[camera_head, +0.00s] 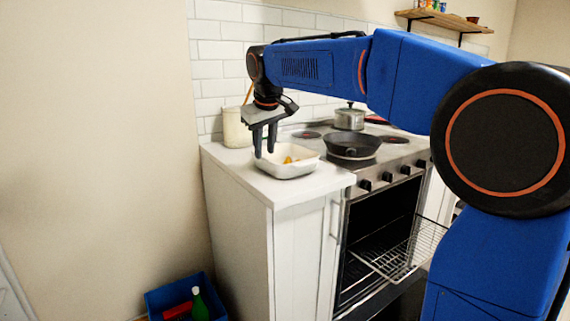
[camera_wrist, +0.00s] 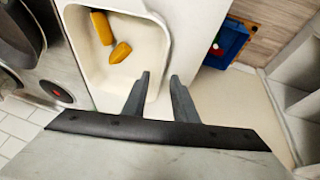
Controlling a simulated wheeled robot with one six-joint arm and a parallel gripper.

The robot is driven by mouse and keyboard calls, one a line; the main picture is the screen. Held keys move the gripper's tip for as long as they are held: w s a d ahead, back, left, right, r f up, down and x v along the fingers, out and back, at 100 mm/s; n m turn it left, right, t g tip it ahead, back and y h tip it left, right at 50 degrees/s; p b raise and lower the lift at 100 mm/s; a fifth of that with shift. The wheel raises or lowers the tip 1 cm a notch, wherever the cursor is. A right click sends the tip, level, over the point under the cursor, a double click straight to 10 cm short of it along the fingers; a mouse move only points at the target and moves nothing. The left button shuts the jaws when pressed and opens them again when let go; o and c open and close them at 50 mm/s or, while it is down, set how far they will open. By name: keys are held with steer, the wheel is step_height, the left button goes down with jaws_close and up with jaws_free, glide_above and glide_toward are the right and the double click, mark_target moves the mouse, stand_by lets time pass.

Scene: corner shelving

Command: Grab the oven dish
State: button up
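The oven dish (camera_head: 287,168) is a white rectangular dish on the white counter left of the stove. It holds a few orange-yellow pieces (camera_head: 289,160). My gripper (camera_head: 264,154) points down at the dish's left side, with its fingers apart. In the wrist view, the oven dish (camera_wrist: 138,22) fills the upper left, with yellow pieces (camera_wrist: 119,52) inside it. My gripper's two fingers (camera_wrist: 158,80) show near the dish's wall, open with nothing seen between them. I cannot tell whether they touch the wall.
A black pan (camera_head: 352,146) and a steel pot (camera_head: 349,117) stand on the stove, right of the dish. A cream canister (camera_head: 236,128) stands behind. The oven is open, with its rack (camera_head: 392,262) pulled out. A blue crate (camera_head: 186,300) is on the floor at left.

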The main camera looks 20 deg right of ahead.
mark_target(263, 159)
steer(key=shift+x, duration=2.3)
steer(key=shift+a+f, duration=0.2)
steer(key=shift+f, duration=0.05)
jaws_close()
